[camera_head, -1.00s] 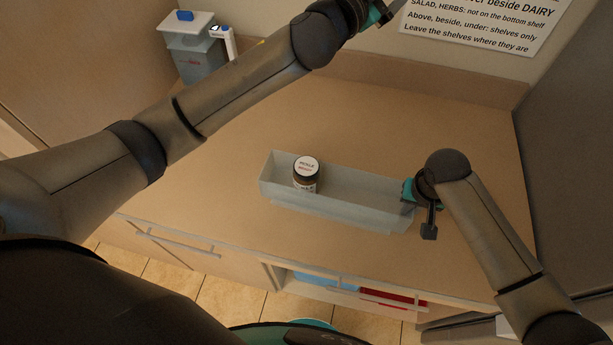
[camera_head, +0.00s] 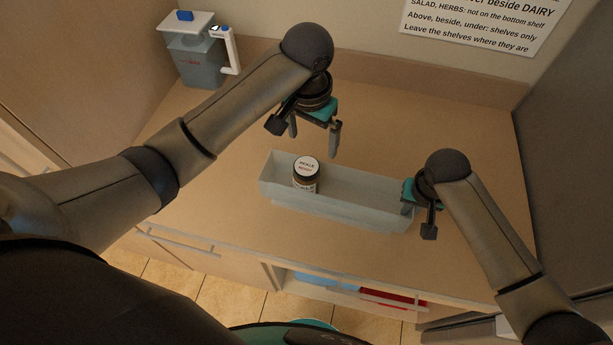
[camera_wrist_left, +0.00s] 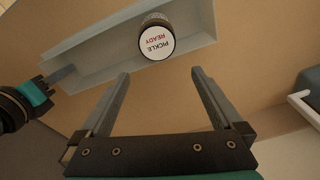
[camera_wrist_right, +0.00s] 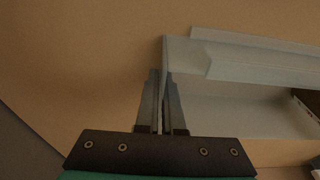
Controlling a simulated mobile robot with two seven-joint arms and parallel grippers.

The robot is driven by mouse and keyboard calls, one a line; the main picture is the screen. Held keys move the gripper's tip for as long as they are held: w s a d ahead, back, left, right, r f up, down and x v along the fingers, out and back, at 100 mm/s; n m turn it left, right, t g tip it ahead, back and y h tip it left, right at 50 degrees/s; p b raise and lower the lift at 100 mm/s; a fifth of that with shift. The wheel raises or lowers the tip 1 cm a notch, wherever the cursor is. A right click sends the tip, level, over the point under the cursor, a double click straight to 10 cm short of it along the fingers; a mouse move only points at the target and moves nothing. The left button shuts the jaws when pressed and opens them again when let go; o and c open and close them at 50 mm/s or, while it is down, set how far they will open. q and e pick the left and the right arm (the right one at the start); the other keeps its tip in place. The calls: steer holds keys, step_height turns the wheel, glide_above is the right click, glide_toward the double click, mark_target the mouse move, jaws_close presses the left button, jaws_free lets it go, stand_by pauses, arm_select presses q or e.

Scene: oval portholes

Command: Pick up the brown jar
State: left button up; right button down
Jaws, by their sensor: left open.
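The brown jar (camera_head: 305,184) stands upright in the left part of a long pale grey bin (camera_head: 365,202). Its white lid reads "PICKLE READY" and also shows in the left wrist view (camera_wrist_left: 156,40). My left gripper (camera_head: 314,143) is open and empty, above and behind the jar in the head view. In the left wrist view the jar lies beyond the fingertips (camera_wrist_left: 160,74), outside the jaws. My right gripper (camera_head: 406,208) is at the bin's right end. In the right wrist view its fingers (camera_wrist_right: 161,75) are close together with the bin's end wall between them.
The bin stands on a brown counter (camera_head: 215,190). A grey-white dispenser (camera_head: 195,55) stands at the back left. A sign (camera_head: 485,22) hangs on the back wall. Below the counter's front edge is an open drawer (camera_head: 350,288) with blue and red things. The counter behind the bin is clear.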

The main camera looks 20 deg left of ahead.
mark_target(308, 168)
arm_select(q)
steer(key=shift+s+f+g, duration=0.2)
steer(key=shift+s+g, duration=0.4)
steer(key=shift+s, duration=0.5)
step_height(308, 168, down, 6)
steer(key=shift+s+f, duration=0.1)
steer(key=shift+s, duration=0.05)
steer(key=shift+w+a+f, duration=0.15)
steer(key=shift+f, duration=1.3)
steer(key=shift+w+a+f, duration=0.1)
steer(key=shift+f, duration=1.3)
steer(key=shift+r, duration=0.1)
jaws_close()
